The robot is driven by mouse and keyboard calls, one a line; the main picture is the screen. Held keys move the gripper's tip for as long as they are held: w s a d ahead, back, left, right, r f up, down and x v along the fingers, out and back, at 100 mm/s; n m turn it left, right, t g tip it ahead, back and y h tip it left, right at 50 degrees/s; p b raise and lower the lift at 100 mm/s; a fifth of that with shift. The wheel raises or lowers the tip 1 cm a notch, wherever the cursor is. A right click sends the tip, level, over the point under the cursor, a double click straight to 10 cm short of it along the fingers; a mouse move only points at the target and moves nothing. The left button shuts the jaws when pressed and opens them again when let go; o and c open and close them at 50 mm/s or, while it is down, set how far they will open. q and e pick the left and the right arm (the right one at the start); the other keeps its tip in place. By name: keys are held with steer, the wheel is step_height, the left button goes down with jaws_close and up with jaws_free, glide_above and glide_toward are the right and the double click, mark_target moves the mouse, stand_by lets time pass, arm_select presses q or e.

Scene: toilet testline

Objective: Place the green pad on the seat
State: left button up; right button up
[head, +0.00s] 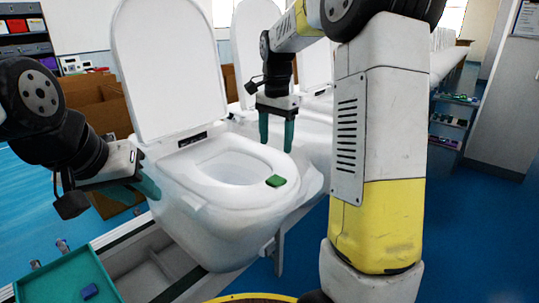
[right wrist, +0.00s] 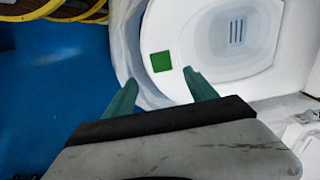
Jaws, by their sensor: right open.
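The green pad (head: 276,181) lies flat on the right front part of the white toilet seat (head: 199,180). In the right wrist view the pad (right wrist: 161,61) rests on the seat rim beside the bowl opening. My right gripper (head: 277,135) is open and empty above the far right side of the seat, apart from the pad. Its two green fingers (right wrist: 162,90) show in the right wrist view, with the pad beyond them. My left gripper (head: 140,188) is at the left side of the toilet. Its jaw opening is partly hidden, so I cannot tell its state.
The raised lid (head: 168,70) stands behind the seat. A green tray (head: 68,280) with a small blue piece (head: 89,291) is at the lower left. More toilets stand behind in a row. Cardboard boxes (head: 95,100) are at the left, and shelves (head: 453,115) at the right.

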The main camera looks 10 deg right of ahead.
steer(key=s+a+r+n+t+y, duration=0.1)
steer(key=s+n+t, duration=0.2)
steer(key=s, duration=0.8)
steer(key=s+r+n+t+y, duration=0.1)
steer(key=s+n+t, duration=0.2)
steer(key=s+n, duration=0.4)
steer(key=shift+s+a+r+n, duration=0.4)
steer(key=shift+s, duration=2.35)
